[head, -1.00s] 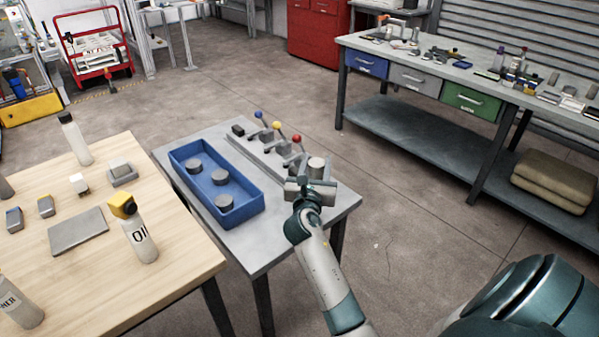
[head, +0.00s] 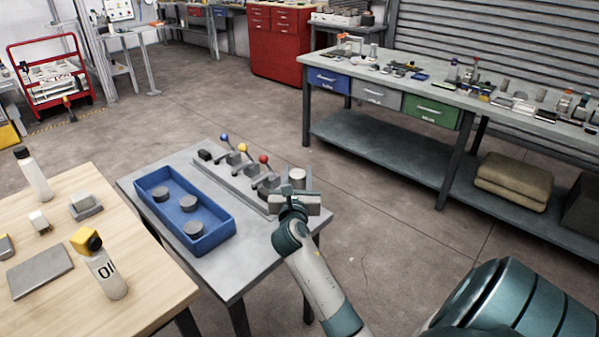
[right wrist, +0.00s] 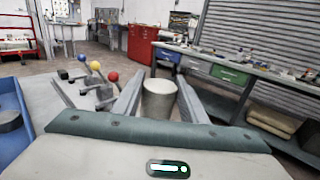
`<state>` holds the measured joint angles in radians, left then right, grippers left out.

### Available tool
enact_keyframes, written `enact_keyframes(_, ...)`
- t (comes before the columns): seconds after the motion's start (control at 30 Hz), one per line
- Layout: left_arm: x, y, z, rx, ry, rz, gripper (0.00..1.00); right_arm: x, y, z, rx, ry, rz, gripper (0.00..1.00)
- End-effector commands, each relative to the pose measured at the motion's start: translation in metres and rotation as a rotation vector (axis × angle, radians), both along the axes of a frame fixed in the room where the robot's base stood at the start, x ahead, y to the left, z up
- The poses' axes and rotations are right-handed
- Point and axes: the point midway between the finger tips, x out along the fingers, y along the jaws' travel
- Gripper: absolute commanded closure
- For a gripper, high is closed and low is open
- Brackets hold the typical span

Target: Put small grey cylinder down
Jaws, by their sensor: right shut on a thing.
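The small grey cylinder (head: 298,178) is at the right end of the grey table (head: 255,262). In the right wrist view the cylinder (right wrist: 160,103) stands upright between my two fingers. My right gripper (head: 297,193) is shut on it; the gripper body hides its lower part in the head view. I cannot tell whether its base touches the table. My left gripper is not in view.
A blue tray (head: 216,238) with several dark grey discs sits on the table's left. A lever block (head: 225,175) with blue, yellow and red knobs is left of my gripper. A wooden table (head: 140,300) with bottles stands at left. The table's front part is bare.

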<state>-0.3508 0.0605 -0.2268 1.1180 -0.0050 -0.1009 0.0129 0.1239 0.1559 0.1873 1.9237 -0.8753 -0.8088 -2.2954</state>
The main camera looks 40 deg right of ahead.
Motion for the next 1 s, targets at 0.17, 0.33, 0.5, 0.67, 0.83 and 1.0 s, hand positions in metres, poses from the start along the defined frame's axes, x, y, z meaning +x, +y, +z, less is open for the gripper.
enact_keyframes(0.17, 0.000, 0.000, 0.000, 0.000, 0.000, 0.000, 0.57, -0.004, 0.018, 0.002, -0.003, -0.001, 0.044, 1.00)
enact_keyframes(0.33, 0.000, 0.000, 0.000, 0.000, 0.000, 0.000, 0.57, -0.015, 0.064, 0.003, -0.002, -0.001, 0.154, 1.00)
enact_keyframes(0.5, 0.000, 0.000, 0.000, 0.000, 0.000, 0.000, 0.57, -0.040, 0.136, 0.000, -0.002, 0.001, 0.325, 1.00)
enact_keyframes(0.67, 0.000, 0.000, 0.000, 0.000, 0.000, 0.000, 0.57, -0.078, 0.209, -0.004, -0.001, 0.002, 0.501, 1.00)
enact_keyframes(0.83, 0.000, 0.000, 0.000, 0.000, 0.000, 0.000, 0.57, -0.122, 0.272, -0.004, 0.002, 0.000, 0.660, 1.00)
enact_keyframes(1.0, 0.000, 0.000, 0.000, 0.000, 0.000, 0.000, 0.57, -0.155, 0.310, -0.001, 0.002, -0.002, 0.761, 1.00)
